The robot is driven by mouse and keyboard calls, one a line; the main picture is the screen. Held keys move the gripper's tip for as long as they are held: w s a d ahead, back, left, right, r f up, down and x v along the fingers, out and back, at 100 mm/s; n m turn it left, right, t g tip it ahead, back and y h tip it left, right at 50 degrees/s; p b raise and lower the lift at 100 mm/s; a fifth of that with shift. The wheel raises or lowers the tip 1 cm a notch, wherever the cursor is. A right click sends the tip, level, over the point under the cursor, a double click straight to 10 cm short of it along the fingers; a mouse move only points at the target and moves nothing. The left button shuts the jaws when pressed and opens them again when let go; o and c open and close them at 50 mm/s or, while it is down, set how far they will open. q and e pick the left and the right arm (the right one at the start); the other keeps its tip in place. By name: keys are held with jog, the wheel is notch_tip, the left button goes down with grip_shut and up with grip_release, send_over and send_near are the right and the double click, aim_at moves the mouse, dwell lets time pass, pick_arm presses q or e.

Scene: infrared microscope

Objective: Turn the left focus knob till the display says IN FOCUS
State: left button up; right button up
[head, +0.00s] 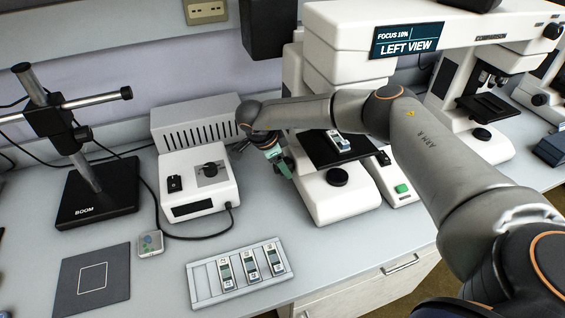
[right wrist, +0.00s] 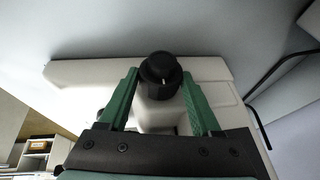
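The display (head: 407,40) on the microscope reads "FOCUS 10%" and "LEFT VIEW". My right arm reaches across the front of the white microscope (head: 345,204), and my right gripper (head: 284,168) is at its left side. In the right wrist view, the black focus knob (right wrist: 160,72) with a white mark shows between the tips of my green right fingers (right wrist: 160,82). In the head view, the gripper and arm hide this knob. My left gripper is not in view.
A white control box (head: 197,180) with a cable stands left of my right gripper. A slide tray (head: 205,286) lies in front. A boom stand (head: 100,195) is at the left. A slide (head: 339,141) sits on the black stage. A second microscope (head: 470,125) stands right.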

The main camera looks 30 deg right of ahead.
jog(key=c, duration=0.9)
jog(key=shift+o, duration=0.2)
